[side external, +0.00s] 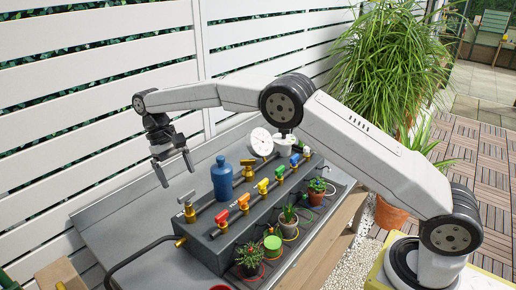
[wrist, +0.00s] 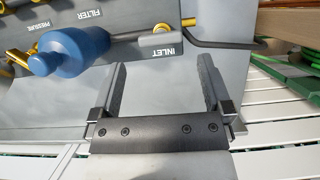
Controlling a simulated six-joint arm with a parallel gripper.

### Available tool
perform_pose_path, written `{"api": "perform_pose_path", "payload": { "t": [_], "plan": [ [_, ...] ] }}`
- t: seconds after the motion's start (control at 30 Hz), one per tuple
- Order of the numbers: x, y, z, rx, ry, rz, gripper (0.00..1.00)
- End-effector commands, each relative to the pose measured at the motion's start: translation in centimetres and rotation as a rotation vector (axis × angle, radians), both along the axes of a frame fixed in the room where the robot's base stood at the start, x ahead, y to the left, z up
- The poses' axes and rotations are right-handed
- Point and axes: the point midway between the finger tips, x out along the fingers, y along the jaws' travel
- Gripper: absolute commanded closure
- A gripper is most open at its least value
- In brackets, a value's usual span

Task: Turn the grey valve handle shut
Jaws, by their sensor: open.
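The grey valve handle (side external: 186,197) sits on a brass valve at the near left end of the grey manifold block (side external: 215,250). In the wrist view the grey handle (wrist: 155,33) shows beside the brass fitting, near the INLET label. My gripper (side external: 177,174) is open and empty, above the handle and apart from it in the side view. In the wrist view the two fingers of my gripper (wrist: 162,66) are spread wide with nothing between them, and the handle lies beyond their tips.
A blue bottle (side external: 221,178) stands close to the handle. Red, yellow, green and blue valve handles line the block, and a gauge (side external: 261,142) stands at its far end. Small potted plants (side external: 249,258) stand along the front. A black hose (side external: 138,254) runs from the inlet.

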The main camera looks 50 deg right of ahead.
Motion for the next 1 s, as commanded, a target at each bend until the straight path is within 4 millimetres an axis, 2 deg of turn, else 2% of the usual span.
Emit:
{"api": "perform_pose_path", "payload": {
  "t": [0.4,1.0],
  "plan": [
    [1.0,0.0,2.3,0.0,0.0,-0.001,0.0],
    [1.0,-0.2,2.5,0.001,-0.008,-0.003,0.0]
  ]
}}
